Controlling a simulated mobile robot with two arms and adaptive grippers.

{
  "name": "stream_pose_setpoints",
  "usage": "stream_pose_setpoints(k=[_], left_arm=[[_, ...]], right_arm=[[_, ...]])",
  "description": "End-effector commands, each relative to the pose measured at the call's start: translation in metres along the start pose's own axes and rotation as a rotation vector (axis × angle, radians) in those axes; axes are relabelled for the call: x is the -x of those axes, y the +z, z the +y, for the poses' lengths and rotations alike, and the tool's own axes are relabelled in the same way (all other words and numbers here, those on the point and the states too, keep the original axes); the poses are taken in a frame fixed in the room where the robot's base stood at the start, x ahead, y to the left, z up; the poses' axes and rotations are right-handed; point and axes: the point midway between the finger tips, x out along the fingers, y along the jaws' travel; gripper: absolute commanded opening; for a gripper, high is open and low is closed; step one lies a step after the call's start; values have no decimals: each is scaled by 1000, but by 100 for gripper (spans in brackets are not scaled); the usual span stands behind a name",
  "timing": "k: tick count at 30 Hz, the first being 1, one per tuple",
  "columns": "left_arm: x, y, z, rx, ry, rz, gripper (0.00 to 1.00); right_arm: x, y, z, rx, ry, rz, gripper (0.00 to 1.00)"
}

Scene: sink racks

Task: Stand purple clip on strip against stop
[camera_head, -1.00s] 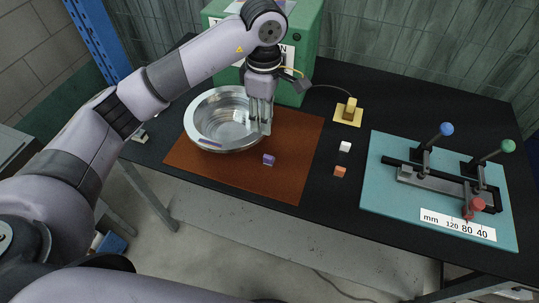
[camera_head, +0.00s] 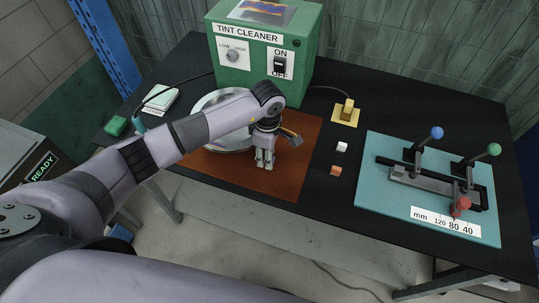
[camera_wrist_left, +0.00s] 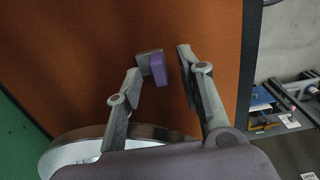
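The purple clip (camera_wrist_left: 158,69) is on the orange-brown mat (camera_head: 286,184), seen in the left wrist view. My left gripper (camera_head: 264,165) is low over the mat, pointing down, and hides the clip in the head view. In the left wrist view the gripper (camera_wrist_left: 169,66) is open, with the clip between its fingers. The clip is close to one finger, with a gap to the other; contact is unclear. A grey metal strip (camera_head: 425,181) lies on the teal board (camera_head: 380,160) at the right, beside a millimetre scale (camera_head: 445,219). I cannot tell which part is the stop. My right gripper is out of view.
A metal bowl (camera_head: 222,103) stands behind my left arm, before the green tint cleaner box (camera_head: 255,65). White (camera_head: 342,147) and orange (camera_head: 335,170) blocks lie right of the mat.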

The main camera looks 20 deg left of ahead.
Motion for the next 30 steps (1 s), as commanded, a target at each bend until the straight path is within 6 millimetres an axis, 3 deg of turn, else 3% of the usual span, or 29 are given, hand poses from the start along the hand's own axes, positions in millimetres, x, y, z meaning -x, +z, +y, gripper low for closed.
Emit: stream_pose_setpoints(k=[9,24,30], left_arm=[[-7,0,0,0,1,0,34],[-6,0,0,1,0,0,1],[-6,0,0,1,1,0,0]], right_arm=[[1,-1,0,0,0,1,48],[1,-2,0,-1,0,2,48],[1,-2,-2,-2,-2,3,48]])
